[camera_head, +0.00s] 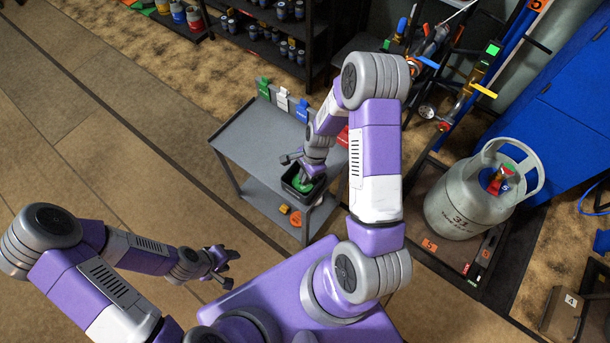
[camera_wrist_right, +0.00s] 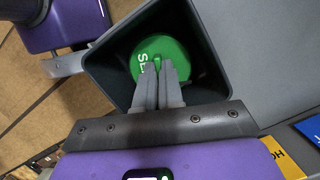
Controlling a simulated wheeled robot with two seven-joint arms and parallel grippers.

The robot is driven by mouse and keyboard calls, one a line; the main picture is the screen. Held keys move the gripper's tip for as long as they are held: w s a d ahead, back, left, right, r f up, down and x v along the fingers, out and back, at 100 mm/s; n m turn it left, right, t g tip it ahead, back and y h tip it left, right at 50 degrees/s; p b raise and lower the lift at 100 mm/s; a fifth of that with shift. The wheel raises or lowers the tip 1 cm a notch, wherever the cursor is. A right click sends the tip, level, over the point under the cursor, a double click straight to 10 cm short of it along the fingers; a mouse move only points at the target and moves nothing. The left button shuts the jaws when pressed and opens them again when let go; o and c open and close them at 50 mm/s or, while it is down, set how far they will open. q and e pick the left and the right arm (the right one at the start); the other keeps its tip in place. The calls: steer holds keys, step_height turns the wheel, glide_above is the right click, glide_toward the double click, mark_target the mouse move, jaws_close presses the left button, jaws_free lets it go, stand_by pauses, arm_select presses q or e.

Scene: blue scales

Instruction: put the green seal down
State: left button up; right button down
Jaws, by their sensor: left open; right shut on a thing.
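The green seal (camera_wrist_right: 172,52) is a round green disc with white letters, inside a black square bin in the right wrist view. My right gripper (camera_wrist_right: 160,68) reaches down into the bin, its fingers shut on the seal's small raised tab. In the head view the seal (camera_head: 301,183) shows as a green patch in the black bin (camera_head: 292,190) at the front edge of the grey cart, with my right gripper (camera_head: 305,177) above it. Whether the seal touches the bin floor I cannot tell. My left gripper (camera_head: 226,270) is open and empty, low at the left, away from the cart.
The grey cart (camera_head: 248,140) has a clear top left of the bin. Green, white, blue and red holders (camera_head: 282,99) line its back edge. An orange disc (camera_head: 296,218) lies on the lower shelf. A grey gas cylinder (camera_head: 470,197) stands on a platform at right.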

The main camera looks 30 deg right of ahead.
steer(key=c, duration=1.3)
jaws_free()
steer(key=shift+r, duration=0.2)
steer(key=p+v, duration=0.4)
steer(key=v, duration=0.7)
steer(key=shift+d+r, duration=0.15)
steer(key=shift+r, duration=0.2)
